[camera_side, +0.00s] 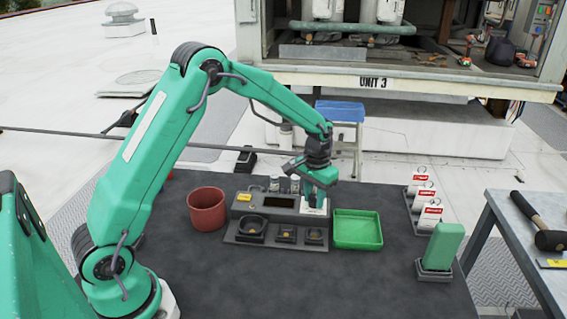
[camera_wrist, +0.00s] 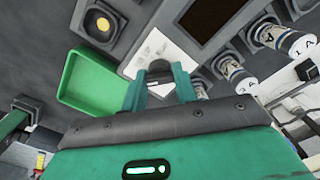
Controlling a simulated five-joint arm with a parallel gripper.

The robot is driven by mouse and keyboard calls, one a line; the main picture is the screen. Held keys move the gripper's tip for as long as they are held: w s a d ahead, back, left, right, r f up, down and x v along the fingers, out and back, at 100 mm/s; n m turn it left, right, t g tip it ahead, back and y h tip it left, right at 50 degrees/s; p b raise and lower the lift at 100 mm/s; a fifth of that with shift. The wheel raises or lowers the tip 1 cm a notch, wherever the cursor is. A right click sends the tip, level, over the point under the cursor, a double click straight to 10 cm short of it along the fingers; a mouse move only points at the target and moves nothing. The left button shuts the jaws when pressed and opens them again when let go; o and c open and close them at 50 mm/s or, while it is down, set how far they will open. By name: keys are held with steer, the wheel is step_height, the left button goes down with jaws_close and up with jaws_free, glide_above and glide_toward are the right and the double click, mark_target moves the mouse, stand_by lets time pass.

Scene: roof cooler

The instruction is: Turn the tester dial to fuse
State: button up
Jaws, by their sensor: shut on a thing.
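The grey tester (camera_side: 241,209) stands on the dark mat, with a dark display on its face. In the wrist view the tester (camera_wrist: 150,12) shows a white plate (camera_wrist: 152,45) with small print I cannot read. My gripper (camera_side: 314,203) points down at the right end of the tester. In the wrist view my gripper (camera_wrist: 160,82) has its two green fingers on either side of the dark dial (camera_wrist: 159,67), shut on it. The dial is mostly hidden between the fingers, so I cannot tell which mark it points to.
A green tray (camera_side: 358,243) sits close to the right of the tester, a red-brown pot (camera_side: 207,209) to its left. Sockets (camera_side: 286,236) line its front; labelled cylinders (camera_wrist: 290,42) stand behind. Tags (camera_side: 427,192) and a green block (camera_side: 444,245) are farther right. The front mat is clear.

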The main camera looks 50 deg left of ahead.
mark_target(314, 197)
steer(key=m, duration=0.5)
steer(key=shift+m, duration=0.4)
stand_by(0.3)
steer(key=o, duration=1)
steer(key=shift+r, duration=0.15)
step_height(314, 197, up, 7)
steer(key=shift+f, duration=0.1)
steer(key=shift+r, duration=0.4)
